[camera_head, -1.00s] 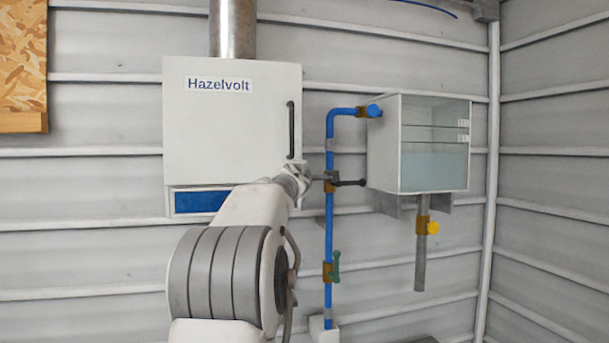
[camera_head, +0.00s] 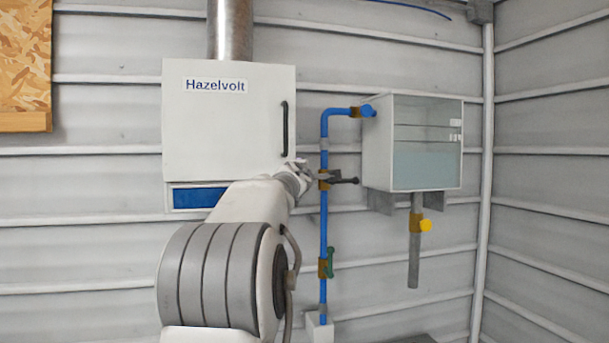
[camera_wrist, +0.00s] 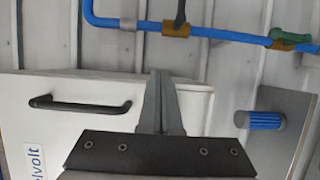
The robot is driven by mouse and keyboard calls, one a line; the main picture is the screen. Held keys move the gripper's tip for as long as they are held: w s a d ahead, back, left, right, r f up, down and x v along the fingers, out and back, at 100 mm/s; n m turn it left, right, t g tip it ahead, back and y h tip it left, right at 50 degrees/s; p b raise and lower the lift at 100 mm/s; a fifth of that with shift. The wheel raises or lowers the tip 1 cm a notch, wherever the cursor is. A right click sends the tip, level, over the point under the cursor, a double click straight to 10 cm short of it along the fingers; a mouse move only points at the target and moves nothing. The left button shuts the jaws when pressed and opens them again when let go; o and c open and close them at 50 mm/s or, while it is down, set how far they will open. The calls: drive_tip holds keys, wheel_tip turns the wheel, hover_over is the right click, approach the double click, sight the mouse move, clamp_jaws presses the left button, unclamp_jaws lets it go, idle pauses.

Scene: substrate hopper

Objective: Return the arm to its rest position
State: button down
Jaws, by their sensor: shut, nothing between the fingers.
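My arm (camera_head: 235,212) reaches up from the bottom of the head view toward the wall. My gripper (camera_head: 306,168) is at its end, between the lower right corner of the white Hazelvolt cabinet (camera_head: 225,125) and the blue pipe (camera_head: 324,222). In the wrist view my gripper (camera_wrist: 160,80) has its two fingers together, with nothing between them. The cabinet's black handle (camera_wrist: 80,105) shows to the left of the fingers, apart from them. The blue pipe (camera_wrist: 210,33) runs across beyond the fingertips.
A black-handled valve (camera_head: 342,180) and a green-handled valve (camera_head: 330,262) sit on the pipe. A clear-fronted tank (camera_head: 428,145) with water hangs at right, with a yellow valve (camera_head: 426,226) below. A chipboard panel (camera_head: 25,65) is at upper left.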

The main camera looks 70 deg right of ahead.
drive_tip(key=s+a+p, duration=0.1)
drive_tip(key=s+p, duration=0.1)
drive_tip(key=s, duration=0.6)
drive_tip(key=shift+s+a+p, duration=0.3)
drive_tip(key=shift+s+a, duration=0.05)
drive_tip(key=shift+a, duration=0.05)
drive_tip(key=shift+r, duration=0.1)
